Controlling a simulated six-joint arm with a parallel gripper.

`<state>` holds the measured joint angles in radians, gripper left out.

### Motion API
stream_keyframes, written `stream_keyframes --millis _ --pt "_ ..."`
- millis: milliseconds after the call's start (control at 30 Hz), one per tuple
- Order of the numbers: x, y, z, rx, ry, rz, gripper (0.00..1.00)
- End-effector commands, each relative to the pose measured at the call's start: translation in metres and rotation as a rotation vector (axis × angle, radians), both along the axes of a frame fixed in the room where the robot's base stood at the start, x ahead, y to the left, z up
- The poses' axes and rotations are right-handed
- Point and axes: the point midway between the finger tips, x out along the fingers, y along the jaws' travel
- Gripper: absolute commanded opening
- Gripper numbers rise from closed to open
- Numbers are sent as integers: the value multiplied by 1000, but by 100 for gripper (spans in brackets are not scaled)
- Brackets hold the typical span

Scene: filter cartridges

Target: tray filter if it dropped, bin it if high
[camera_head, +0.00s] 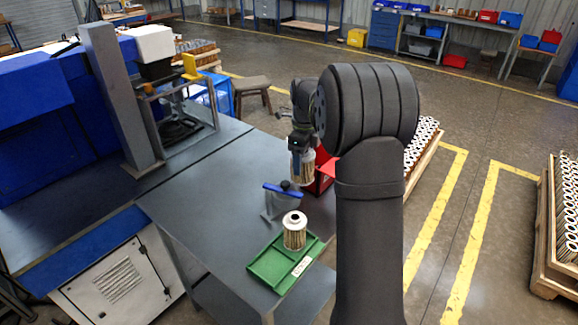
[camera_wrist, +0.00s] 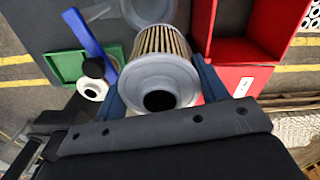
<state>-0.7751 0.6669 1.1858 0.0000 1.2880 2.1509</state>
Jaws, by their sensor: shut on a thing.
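My gripper (camera_head: 299,149) is shut on a pleated filter cartridge (camera_head: 302,168) with pale end caps and holds it upright above the table's far right part. In the wrist view the held filter (camera_wrist: 160,78) sits between the blue fingers, its ringed cap with a dark hole facing the camera. The green tray (camera_head: 268,272) lies at the table's front edge, with another filter (camera_head: 295,232) standing in it. The red bin (camera_head: 326,181) is just right of the held filter, partly hidden by my arm. It also shows in the wrist view (camera_wrist: 246,52), looking empty where visible.
A grey fixture with a blue bar (camera_head: 283,191) and black knob stands between the held filter and the tray. A machine with a grey column (camera_head: 120,98) is at the left. The table's left middle (camera_head: 205,200) is clear. Crates of filters (camera_head: 422,140) stand beyond my arm.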

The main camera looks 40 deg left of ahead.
Motion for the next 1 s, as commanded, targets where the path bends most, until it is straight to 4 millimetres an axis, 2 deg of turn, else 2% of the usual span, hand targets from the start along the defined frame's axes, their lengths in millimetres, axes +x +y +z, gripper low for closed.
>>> stream_keyframes --millis 33,200,467,633,1000 --pt "4 -11 7 1 -1 -4 38" --pt "11 -36 23 1 -1 -3 38" --pt "19 -56 36 0 0 -1 38" --pt "37 -45 42 0 0 0 38" --pt "102 11 56 0 -1 0 38"
